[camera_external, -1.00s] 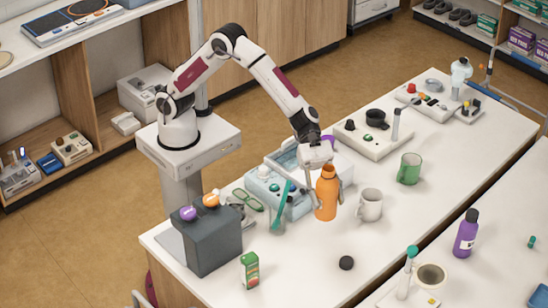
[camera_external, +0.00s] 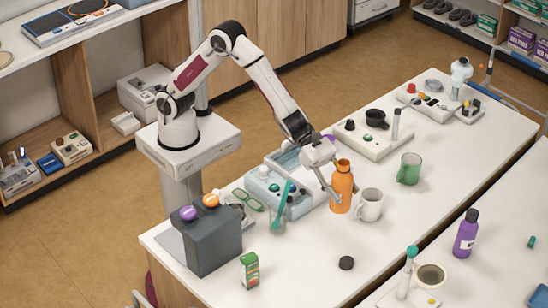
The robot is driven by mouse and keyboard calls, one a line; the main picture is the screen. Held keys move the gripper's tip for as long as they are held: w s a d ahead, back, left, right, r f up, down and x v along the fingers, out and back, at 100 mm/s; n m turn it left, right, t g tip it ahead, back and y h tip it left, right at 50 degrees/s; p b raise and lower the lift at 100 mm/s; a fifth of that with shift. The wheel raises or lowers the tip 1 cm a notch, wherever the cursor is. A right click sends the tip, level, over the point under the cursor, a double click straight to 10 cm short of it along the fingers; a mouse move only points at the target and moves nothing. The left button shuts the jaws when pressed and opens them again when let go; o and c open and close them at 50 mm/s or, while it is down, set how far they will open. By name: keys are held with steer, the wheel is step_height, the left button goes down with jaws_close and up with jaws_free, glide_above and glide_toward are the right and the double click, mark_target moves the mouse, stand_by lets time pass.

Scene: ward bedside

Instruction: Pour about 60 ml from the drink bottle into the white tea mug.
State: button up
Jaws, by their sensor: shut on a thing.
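The orange drink bottle (camera_external: 342,188) is uncapped and looks upright. My gripper (camera_external: 344,194) is shut on its body, with one finger showing on its left side; the other finger is mostly hidden. The white tea mug (camera_external: 371,206) stands on the table just right of the bottle, its handle toward the bottle. The two are very close in the picture; I cannot tell whether they touch, or whether the bottle is clear of the table. The inside of the mug and the liquid level cannot be made out.
A black cap (camera_external: 346,263) lies on the table in front. A green mug (camera_external: 409,168) stands behind right of the white mug. A blue-grey device (camera_external: 268,190) and a green stirrer (camera_external: 281,207) are to the left. A purple bottle (camera_external: 466,234) stands on the nearer counter.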

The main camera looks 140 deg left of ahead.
mark_target(345, 190)
steer(key=shift+s+a+f+n+y, duration=0.2)
steer(key=shift+a+f, duration=0.3)
steer(key=shift+a, duration=0.1)
steer(key=shift+s+a+f+n+y, duration=0.2)
steer(key=shift+a+f, duration=0.3)
steer(key=shift+a, duration=0.05)
